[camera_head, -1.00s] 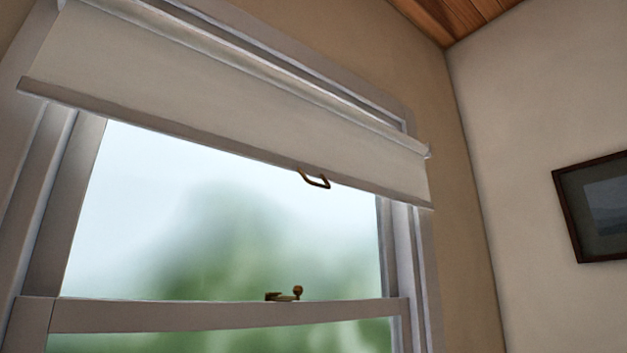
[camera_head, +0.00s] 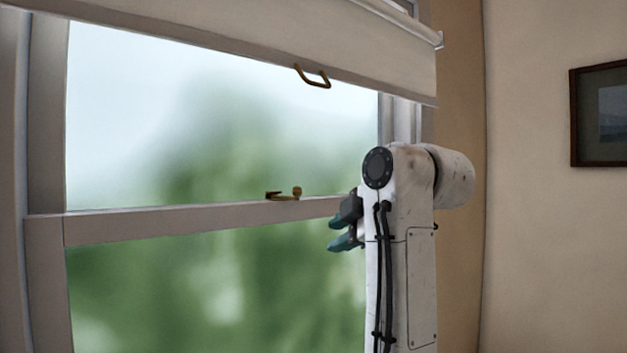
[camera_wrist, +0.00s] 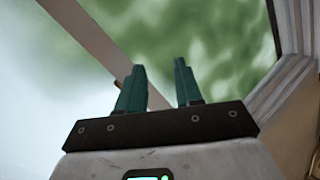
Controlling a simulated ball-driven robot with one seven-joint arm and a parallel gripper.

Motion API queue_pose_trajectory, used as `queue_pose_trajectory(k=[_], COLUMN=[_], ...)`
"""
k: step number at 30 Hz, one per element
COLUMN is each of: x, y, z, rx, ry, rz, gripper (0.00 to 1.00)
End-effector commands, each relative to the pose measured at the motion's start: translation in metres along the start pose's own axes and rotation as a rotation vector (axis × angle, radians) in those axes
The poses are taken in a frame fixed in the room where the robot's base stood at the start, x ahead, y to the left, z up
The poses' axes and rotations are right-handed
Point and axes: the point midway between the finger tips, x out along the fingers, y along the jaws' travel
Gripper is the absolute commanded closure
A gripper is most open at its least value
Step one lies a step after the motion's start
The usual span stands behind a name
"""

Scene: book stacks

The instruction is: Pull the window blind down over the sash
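The cream window blind (camera_head: 230,38) hangs over the top of the window in the head view, its lower bar slanting down to the right. A brass pull handle (camera_head: 312,77) hangs from that bar. Below it is the sash, with its white meeting rail (camera_head: 170,222) and a brass latch (camera_head: 284,195) on top. My gripper (camera_head: 338,236) is at the right of the window, below the handle and apart from it. In the wrist view its two teal fingers (camera_wrist: 157,85) stand apart with nothing between them. The blind and handle are not in the wrist view.
A dark-framed picture (camera_head: 600,115) hangs on the right wall. The window's right jamb (camera_head: 400,120) is close to my arm. The space in front of the glass left of my gripper is clear.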

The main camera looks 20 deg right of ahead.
Motion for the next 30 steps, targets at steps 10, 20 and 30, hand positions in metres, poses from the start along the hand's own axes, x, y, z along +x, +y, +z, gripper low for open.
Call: queue_pose_trajectory(k=[10,20,30], x=[-0.143,-0.182,-0.13], y=[0.157,0.19,0.203], z=[-0.086,-0.108,-0.118], rx=[-0.355,-0.46,-0.458], ry=[0.092,0.106,0.107], rz=[0.213,0.271,0.267], gripper=[0.65,0.65,0.65])
